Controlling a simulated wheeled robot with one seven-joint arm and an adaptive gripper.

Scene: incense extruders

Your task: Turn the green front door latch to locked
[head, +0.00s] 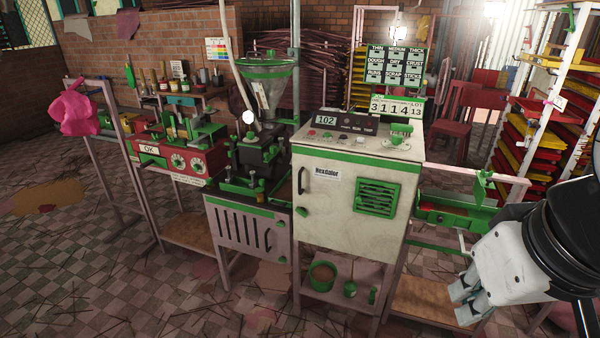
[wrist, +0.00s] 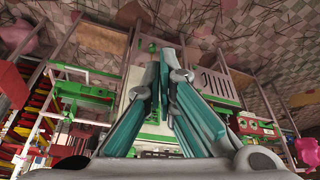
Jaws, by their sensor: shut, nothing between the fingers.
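A white cabinet (head: 335,215) with a closed front door stands in the middle of the head view. Its door has a black handle and a green louvred vent (head: 375,198). To its left is a lower grey slatted door (head: 238,228) with another black handle. My gripper (head: 465,302) is at the lower right, apart from both doors. Its fingers (wrist: 168,58) are together and empty in the wrist view.
A green-rimmed hopper (head: 265,75) rises above the slatted door. A red machine with dials (head: 180,155) stands at the left. A green tray (head: 450,212) on a pink frame lies between the cabinet and my arm. The tiled floor in front is open, with scattered sticks.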

